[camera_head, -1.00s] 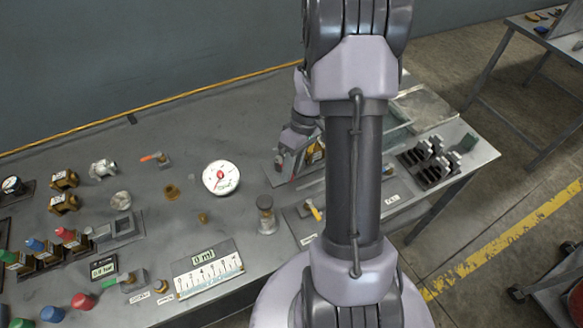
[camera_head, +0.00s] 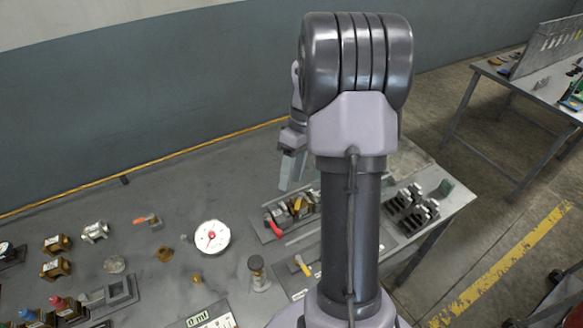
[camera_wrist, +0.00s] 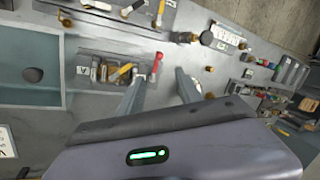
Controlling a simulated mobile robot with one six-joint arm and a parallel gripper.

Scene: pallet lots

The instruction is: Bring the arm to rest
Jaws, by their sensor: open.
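My gripper (camera_head: 291,168) hangs above the workbench (camera_head: 232,162), partly hidden behind my own arm in the head view. In the wrist view its two fingers (camera_wrist: 160,92) stand apart with nothing between them.
A round white gauge (camera_head: 212,237) and several brass fittings (camera_head: 57,268) lie on the bench to the left. A black rack (camera_head: 412,210) sits near the right end. A second table (camera_head: 545,88) stands at the back right. A wall rises behind the bench.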

